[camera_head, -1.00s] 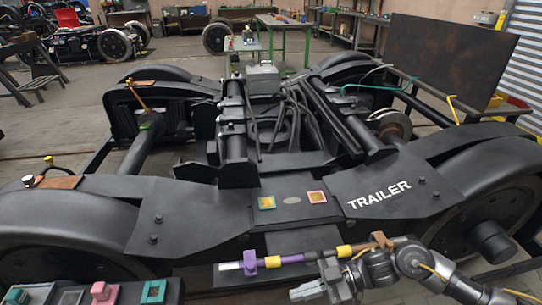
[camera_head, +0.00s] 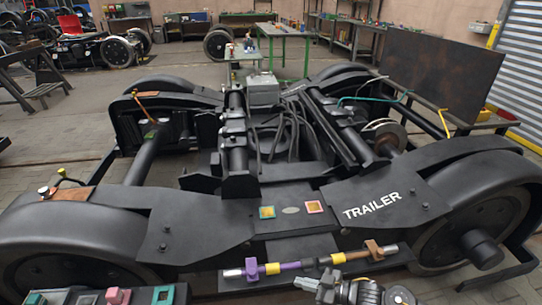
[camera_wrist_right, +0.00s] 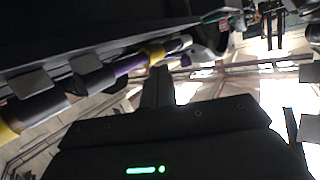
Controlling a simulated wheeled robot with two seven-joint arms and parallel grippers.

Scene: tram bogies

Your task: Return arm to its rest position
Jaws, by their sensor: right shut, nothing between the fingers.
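My right gripper (camera_head: 312,284) is low in the middle of the head view, just below the front edge of the trailer bogie (camera_head: 195,225). It is shut and holds nothing. The arm behind it runs off the bottom edge. A rod (camera_head: 318,263) with purple, yellow and brown parts lies along the bogie's front, just above the gripper in the picture and apart from it. The rod also shows in the right wrist view (camera_wrist_right: 130,64), beyond my gripper's dark body. My left gripper is not in view.
A rack with a pink block (camera_head: 118,297) and a green block (camera_head: 163,295) is at the bottom left. A brown board (camera_head: 440,75) stands at the right. Floor shows at the lower right.

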